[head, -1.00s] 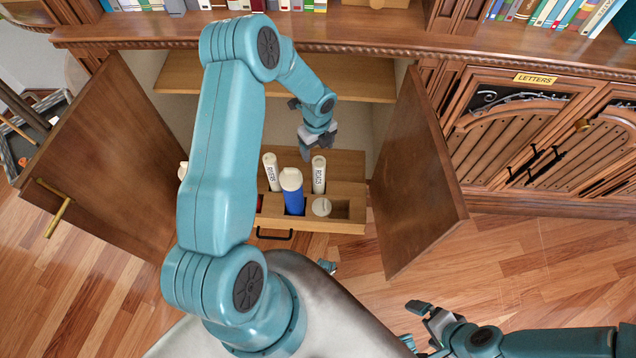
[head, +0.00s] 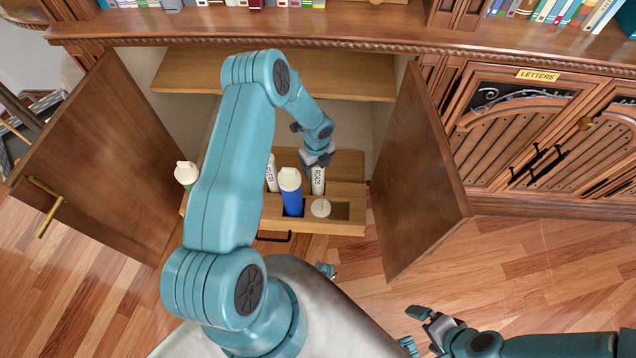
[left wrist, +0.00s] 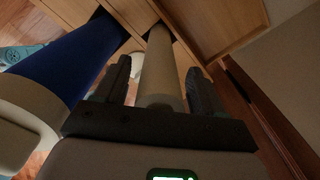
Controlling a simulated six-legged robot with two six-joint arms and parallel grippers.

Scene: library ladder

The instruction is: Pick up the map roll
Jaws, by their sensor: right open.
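A cream roll marked ROADS (head: 318,181) stands in a slot of the wooden rack in the open cabinet. My left gripper (head: 318,160) is at its top. In the left wrist view, the open fingers of my left gripper (left wrist: 160,85) stand on either side of the cream roll (left wrist: 160,70), with small gaps showing. A blue roll with a white cap (head: 291,190) stands just left of it; it also shows large in the left wrist view (left wrist: 70,62). Another labelled cream roll (head: 271,173) is partly hidden by my arm. My right gripper (head: 416,328) is open and empty, low at right.
The wooden rack (head: 345,228) has an empty slot at right and a short roll with a round white end (head: 320,208). A white-capped container (head: 187,174) stands at left. Open doors flank the cabinet, left (head: 95,160) and right (head: 415,180). A shelf (head: 340,88) is above.

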